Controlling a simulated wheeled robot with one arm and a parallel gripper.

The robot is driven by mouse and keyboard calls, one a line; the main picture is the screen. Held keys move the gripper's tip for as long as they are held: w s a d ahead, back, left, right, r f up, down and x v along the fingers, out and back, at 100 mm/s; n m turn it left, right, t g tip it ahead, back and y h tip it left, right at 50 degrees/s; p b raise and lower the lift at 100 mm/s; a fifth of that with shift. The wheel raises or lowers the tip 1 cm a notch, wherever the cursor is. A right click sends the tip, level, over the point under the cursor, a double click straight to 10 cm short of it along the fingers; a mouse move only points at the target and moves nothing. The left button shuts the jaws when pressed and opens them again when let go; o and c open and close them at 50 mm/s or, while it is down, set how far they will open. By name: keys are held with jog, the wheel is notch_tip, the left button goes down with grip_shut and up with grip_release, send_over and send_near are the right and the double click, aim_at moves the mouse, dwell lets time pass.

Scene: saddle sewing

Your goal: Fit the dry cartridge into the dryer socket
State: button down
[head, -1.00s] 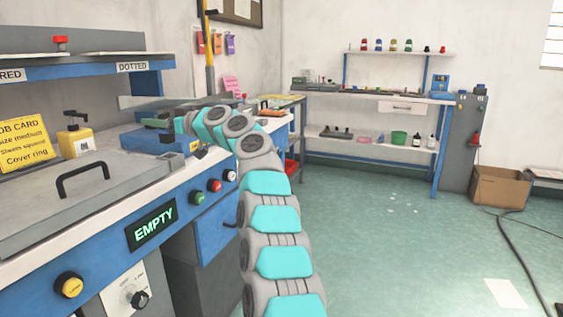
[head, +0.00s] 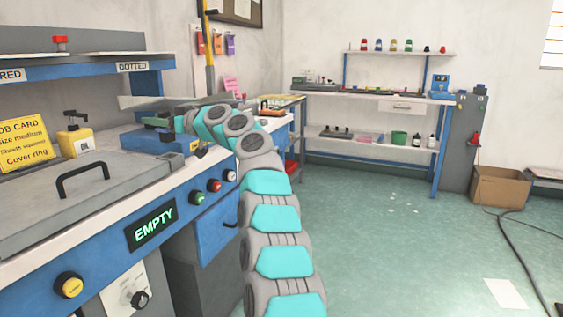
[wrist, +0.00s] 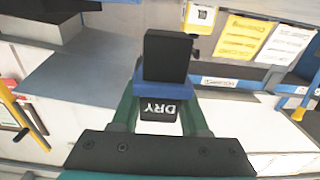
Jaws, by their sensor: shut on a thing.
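The dry cartridge (wrist: 167,56) is a dark block with a blue lower part and a white-lettered DRY label, in the middle of the wrist view. My gripper (wrist: 164,98) is shut on it, with a green finger on each side. In the head view my gripper (head: 160,122) is at the far end of my arm, just above a blue box (head: 150,143) on the bench. The cartridge is too small to make out there. I cannot make out the dryer socket in either view.
A grey lid with a black handle (head: 83,180) lies on the near bench. An EMPTY display (head: 151,227) is on the bench front. A shelf (head: 80,50) hangs above.

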jog(key=shift+f+b, duration=0.45)
jog(key=shift+f, duration=1.55)
jog(key=shift+r, duration=0.2)
jog(key=shift+r+p, duration=0.5)
jog(key=shift+r, duration=1.85)
jog(key=shift+f+b, duration=1.25)
jog(key=shift+f, duration=2.8)
jog(key=shift+r, duration=0.1)
